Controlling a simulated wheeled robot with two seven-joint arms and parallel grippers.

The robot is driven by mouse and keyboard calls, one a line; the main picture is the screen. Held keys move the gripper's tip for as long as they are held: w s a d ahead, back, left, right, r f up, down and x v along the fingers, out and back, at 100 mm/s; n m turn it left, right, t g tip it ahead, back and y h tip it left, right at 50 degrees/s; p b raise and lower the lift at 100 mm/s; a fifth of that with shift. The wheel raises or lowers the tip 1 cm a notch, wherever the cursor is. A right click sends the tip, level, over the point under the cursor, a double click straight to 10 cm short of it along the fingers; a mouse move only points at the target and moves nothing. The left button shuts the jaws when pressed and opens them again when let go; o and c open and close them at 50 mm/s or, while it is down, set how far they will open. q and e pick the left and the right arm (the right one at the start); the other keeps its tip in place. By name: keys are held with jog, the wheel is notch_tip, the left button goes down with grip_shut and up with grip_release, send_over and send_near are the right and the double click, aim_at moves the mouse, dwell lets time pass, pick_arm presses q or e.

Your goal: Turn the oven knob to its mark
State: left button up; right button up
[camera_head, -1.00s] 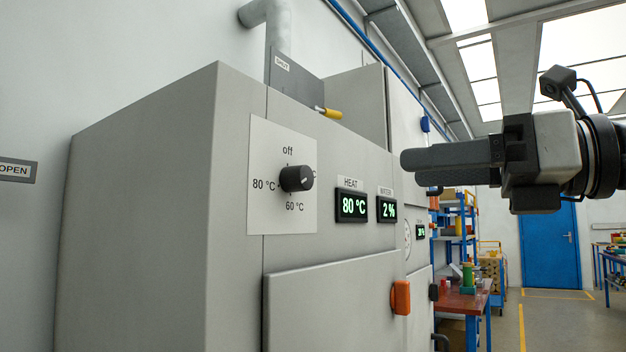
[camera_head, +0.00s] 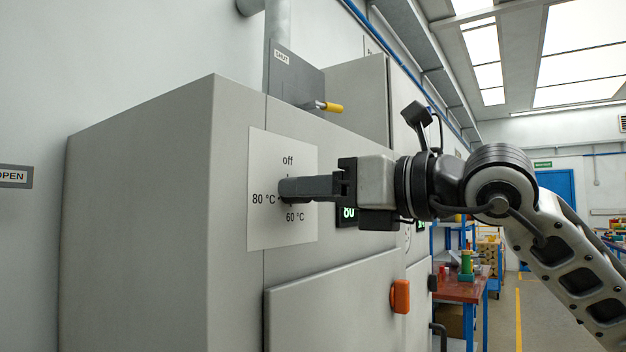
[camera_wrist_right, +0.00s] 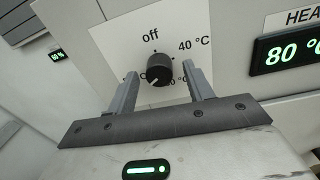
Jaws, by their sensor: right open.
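The black oven knob (camera_wrist_right: 158,70) sits on a white dial plate (camera_head: 262,220) on the grey oven front. In the right wrist view the plate reads "off" above the knob and "40 °C" to its upper right. The knob's white line points to the lower left. My right gripper (camera_head: 284,188) is at the dial in the head view and hides the knob there. In the right wrist view its two fingers (camera_wrist_right: 160,82) stand apart on either side of the knob, with gaps between them and it. My left gripper is not in view.
A heat display (camera_wrist_right: 285,52) reading 80 °C is right of the dial. An orange latch (camera_head: 400,296) is on the oven door (camera_head: 335,305) below. A yellow-handled lever (camera_head: 328,107) is above. A red bench (camera_head: 458,290) stands behind at right.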

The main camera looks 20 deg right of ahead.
jog(key=shift+w+a, duration=0.25)
jog(key=c, duration=1)
